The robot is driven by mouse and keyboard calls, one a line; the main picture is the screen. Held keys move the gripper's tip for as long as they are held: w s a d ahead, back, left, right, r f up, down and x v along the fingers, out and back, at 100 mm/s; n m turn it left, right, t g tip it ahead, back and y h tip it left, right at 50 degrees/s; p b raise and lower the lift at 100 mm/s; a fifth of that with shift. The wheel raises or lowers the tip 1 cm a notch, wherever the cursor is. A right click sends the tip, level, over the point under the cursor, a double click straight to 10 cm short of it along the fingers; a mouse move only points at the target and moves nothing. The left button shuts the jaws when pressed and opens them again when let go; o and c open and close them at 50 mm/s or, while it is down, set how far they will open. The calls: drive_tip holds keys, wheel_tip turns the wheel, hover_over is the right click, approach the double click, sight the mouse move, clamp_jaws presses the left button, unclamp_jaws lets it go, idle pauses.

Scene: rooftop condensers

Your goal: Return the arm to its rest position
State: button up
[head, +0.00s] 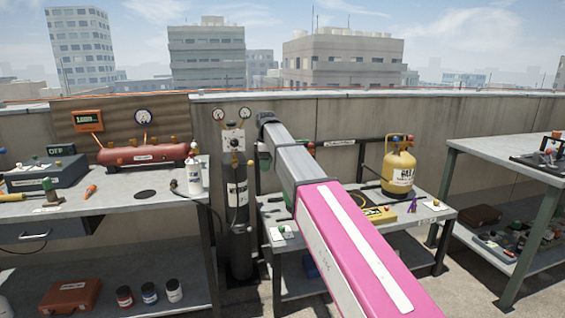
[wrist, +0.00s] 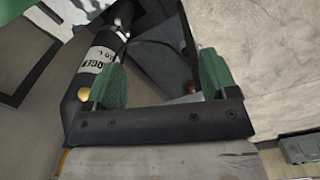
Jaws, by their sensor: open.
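My gripper (wrist: 165,82) shows in the wrist view with its two green fingers apart and nothing held between them. In the head view my arm, pink then grey, stretches forward from the lower right towards the gas cylinder and wall. My gripper cannot be made out clearly there. The dark gas cylinder (head: 237,205) stands upright left of my arm, between the two benches. Its labelled body (wrist: 97,58) also shows in the wrist view, beyond the left finger; I cannot tell the exact gap.
The left bench (head: 120,200) holds a red tank (head: 145,154) and a white bottle (head: 194,176). Another bench (head: 500,150) stands at right. A concrete wall (head: 430,115) runs behind.

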drive_tip(key=s+d+f+m, duration=0.4)
drive_tip(key=s+d+f, duration=0.3)
drive_tip(key=f, duration=0.4)
drive_tip(key=s+d+f+m, duration=0.45)
drive_tip(key=d+f, duration=0.35)
drive_tip(key=f, duration=0.2)
drive_tip(key=s+d+f+m, duration=0.4)
drive_tip(key=s+d+f, duration=0.1)
drive_tip(key=s, duration=0.3)
drive_tip(key=s+d+f+m, duration=0.4)
drive_tip(key=s+d+f, duration=0.1)
drive_tip(key=s+f, duration=0.3)
drive_tip(key=shift+s+d, duration=0.3)
drive_tip(key=shift+s, duration=0.2)
drive_tip(key=shift+m, duration=0.25)
